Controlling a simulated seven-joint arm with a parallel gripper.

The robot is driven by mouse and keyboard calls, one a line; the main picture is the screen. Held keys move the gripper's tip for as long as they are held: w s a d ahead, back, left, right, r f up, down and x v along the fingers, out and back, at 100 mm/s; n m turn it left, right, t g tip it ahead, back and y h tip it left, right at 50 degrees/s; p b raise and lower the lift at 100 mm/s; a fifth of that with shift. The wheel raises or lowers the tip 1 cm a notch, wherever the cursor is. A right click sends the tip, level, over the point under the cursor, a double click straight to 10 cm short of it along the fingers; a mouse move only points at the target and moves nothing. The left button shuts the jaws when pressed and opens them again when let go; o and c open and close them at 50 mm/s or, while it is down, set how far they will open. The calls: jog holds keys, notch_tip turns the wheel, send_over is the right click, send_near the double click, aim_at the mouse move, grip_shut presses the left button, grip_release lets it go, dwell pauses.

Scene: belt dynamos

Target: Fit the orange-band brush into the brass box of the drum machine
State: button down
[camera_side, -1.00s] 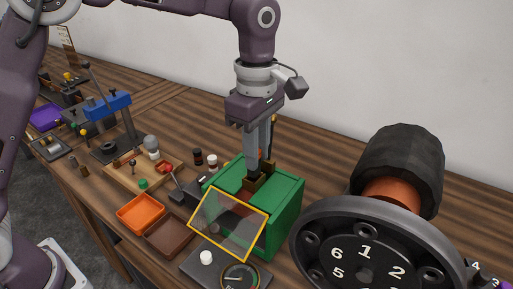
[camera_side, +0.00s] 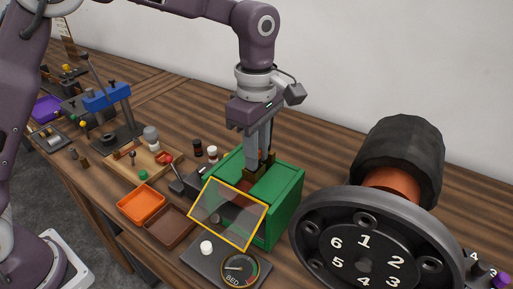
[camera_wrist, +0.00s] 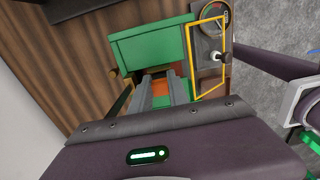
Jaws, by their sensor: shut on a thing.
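My gripper (camera_side: 258,172) points straight down into the open top of the green-housed machine (camera_side: 285,205). Its two fingers are shut, and the orange-band brush they hold is mostly hidden by the fingers and housing in the side view. In the wrist view the fingertips (camera_wrist: 166,86) reach into the opening, with an orange patch (camera_wrist: 184,86) beside them. I cannot tell whether that patch is the brush's band or part of the machine. Dark brass pieces (camera_side: 270,160) stand beside the fingers, and the brush's seating in the brass box is hidden.
A yellow-framed clear panel (camera_side: 228,213) slopes at the front of the green housing. A gauge (camera_side: 239,268) and a white knob (camera_side: 206,247) sit before it. Orange (camera_side: 143,203) and brown (camera_side: 168,225) trays lie left. A large numbered wheel (camera_side: 375,245) stands close at right.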

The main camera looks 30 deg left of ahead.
jog(key=shift+f, duration=0.35)
jog(key=c, duration=1.2)
grip_release()
notch_tip(320, 180, up, 7)
jog(key=shift+r, duration=0.15)
